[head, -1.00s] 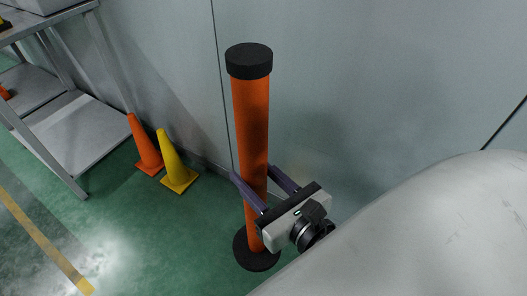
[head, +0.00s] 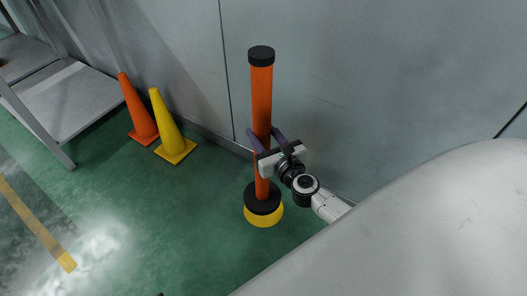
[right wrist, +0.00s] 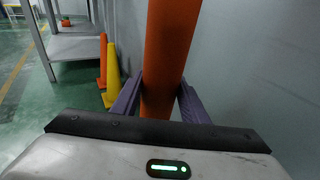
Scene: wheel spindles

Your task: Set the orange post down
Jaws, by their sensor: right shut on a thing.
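The orange post (head: 262,95) stands upright in the head view, with a black cap on top and a round black base. My right gripper (head: 263,133) is shut on its shaft around mid-height. In the right wrist view the orange shaft (right wrist: 168,50) rises between the two purple fingers, and its base is out of sight. A yellow round disc (head: 264,219) shows on the floor below the black base, partly covered by it. I cannot tell whether the base touches the disc. My left gripper is not in view.
An orange cone (head: 139,112) and a yellow cone (head: 172,133) stand left of the post near the wall. A grey shelf unit (head: 75,98) is farther left. A pale wall (head: 380,80) rises close behind the post. Green floor (head: 150,215) is clear at front left.

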